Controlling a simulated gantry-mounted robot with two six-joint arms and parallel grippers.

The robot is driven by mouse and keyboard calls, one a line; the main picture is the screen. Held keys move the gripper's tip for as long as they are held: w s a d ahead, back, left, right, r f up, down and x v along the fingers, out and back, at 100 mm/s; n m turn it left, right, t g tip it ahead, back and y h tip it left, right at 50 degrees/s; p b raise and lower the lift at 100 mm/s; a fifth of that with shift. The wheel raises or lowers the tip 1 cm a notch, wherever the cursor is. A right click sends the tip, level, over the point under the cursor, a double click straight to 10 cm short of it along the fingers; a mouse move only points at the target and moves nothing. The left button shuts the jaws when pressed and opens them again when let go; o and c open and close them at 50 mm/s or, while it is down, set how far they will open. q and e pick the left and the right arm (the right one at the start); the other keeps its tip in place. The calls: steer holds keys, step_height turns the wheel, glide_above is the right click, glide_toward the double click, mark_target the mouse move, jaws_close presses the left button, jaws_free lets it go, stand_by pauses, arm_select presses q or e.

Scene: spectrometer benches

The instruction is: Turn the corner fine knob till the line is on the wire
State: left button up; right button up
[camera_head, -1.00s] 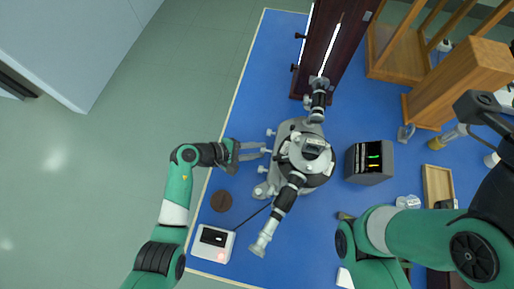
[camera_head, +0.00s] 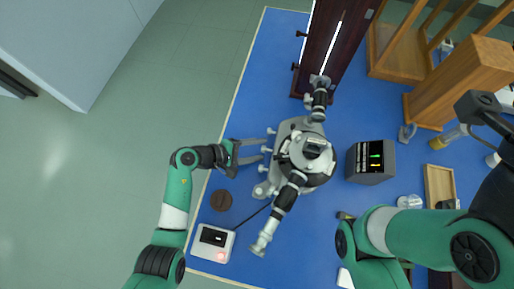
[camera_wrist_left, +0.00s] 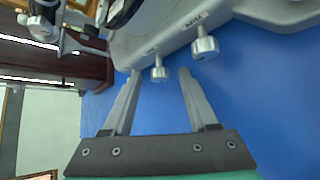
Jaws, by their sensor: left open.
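The spectrometer (camera_head: 306,158) stands on the blue bench, grey with a round table and black tubes. Several small silver knobs stick out from its left side. In the left wrist view, one silver knob (camera_wrist_left: 159,73) lies between my fingertips in the picture, and a second knob (camera_wrist_left: 205,46) is outside them to the right. Small labels above both are too small to read. My left gripper (camera_head: 262,149) is open beside the spectrometer's left side; its open fingers (camera_wrist_left: 160,74) show no visible grip on a knob. My right gripper is out of view.
A dark box with a lit screen (camera_head: 370,162) stands right of the spectrometer. A white box with a red light (camera_head: 213,243) and a brown disc (camera_head: 221,200) are at the lower left. Wooden stands (camera_head: 462,85) fill the upper right. The bench's left strip is mostly clear.

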arm_select(q)
steer(key=shift+a+r, duration=0.2)
steer(key=p+v, duration=0.3)
steer(key=v, duration=0.8)
steer(key=shift+s+p, duration=0.2)
steer(key=shift+p, duration=0.1)
